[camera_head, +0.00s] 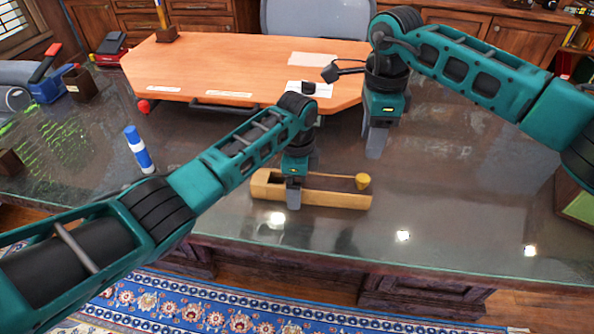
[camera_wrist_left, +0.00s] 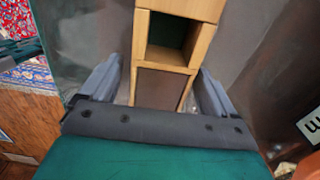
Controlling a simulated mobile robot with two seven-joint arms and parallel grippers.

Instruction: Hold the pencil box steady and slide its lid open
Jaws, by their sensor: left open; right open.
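In the left wrist view the box (camera_wrist_left: 202,45) runs between the open fingers (camera_wrist_left: 160,88), with slight gaps showing. A square opening with a dark green inside and a brown panel show there. My right gripper (camera_head: 376,142) is open and empty, above the desk behind the box's right end.
A blue and white cylinder (camera_head: 139,149) stands left of the box. An orange-brown desk board (camera_head: 230,68) with papers lies behind. The glass desk top (camera_head: 450,200) is clear to the right. The desk's front edge (camera_head: 330,256) is close in front of the box.

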